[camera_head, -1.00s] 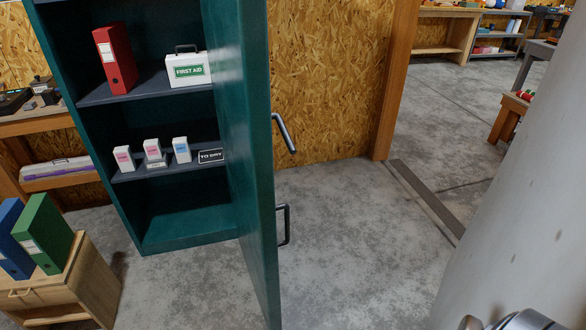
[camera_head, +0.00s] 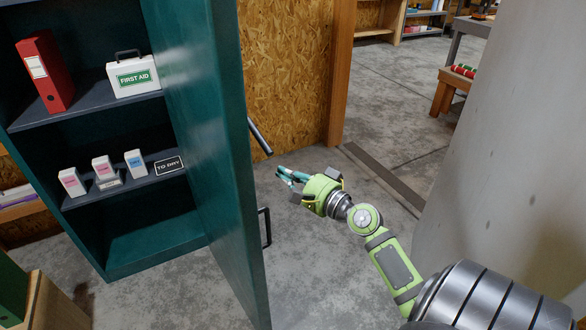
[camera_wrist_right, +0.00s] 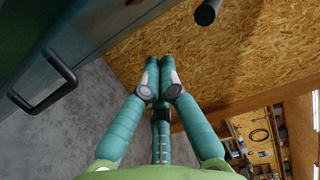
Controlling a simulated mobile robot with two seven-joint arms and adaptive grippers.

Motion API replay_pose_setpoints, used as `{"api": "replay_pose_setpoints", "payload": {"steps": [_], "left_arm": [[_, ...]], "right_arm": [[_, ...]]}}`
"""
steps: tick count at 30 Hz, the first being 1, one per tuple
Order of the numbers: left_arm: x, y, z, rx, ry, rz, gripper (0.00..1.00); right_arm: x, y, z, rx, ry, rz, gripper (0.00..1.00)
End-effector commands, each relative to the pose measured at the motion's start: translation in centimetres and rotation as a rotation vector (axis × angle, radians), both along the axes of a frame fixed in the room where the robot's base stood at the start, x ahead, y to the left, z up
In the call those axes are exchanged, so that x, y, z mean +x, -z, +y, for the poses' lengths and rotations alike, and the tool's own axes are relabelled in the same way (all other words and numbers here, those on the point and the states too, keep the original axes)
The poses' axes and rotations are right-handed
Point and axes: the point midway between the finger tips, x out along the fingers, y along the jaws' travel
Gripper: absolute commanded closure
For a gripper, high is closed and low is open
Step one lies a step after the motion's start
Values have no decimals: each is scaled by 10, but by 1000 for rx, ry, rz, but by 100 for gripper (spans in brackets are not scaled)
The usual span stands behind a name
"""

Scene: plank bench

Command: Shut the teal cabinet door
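The teal cabinet door (camera_head: 205,120) stands open and edge-on, swung out toward me at the right side of the teal cabinet (camera_head: 155,246). A dark D-shaped handle (camera_wrist_right: 45,90) shows at left there, apart from the fingers. My left gripper is out of view.
The shelves hold a red binder (camera_head: 46,70), a first-aid box (camera_head: 134,76), small boxes and a sign. A wooden cabinet (camera_head: 52,304) stands at lower left. A grey column (camera_head: 500,130) is at right. The concrete floor (camera_head: 310,270) by the door is clear.

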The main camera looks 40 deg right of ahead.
Motion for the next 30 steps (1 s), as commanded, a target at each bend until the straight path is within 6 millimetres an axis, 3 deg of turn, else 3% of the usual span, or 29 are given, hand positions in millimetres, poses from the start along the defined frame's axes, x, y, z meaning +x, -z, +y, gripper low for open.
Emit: {"api": "replay_pose_setpoints", "payload": {"steps": [3,8,15,30], "left_arm": [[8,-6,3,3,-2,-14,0],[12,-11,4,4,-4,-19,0],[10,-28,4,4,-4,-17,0],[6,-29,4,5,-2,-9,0]], "right_arm": [[28,-3,3,0,0,-3,100],[56,-3,10,1,-1,-1,100],[57,-2,40,-1,2,1,100],[57,1,46,-1,3,2,100]]}}
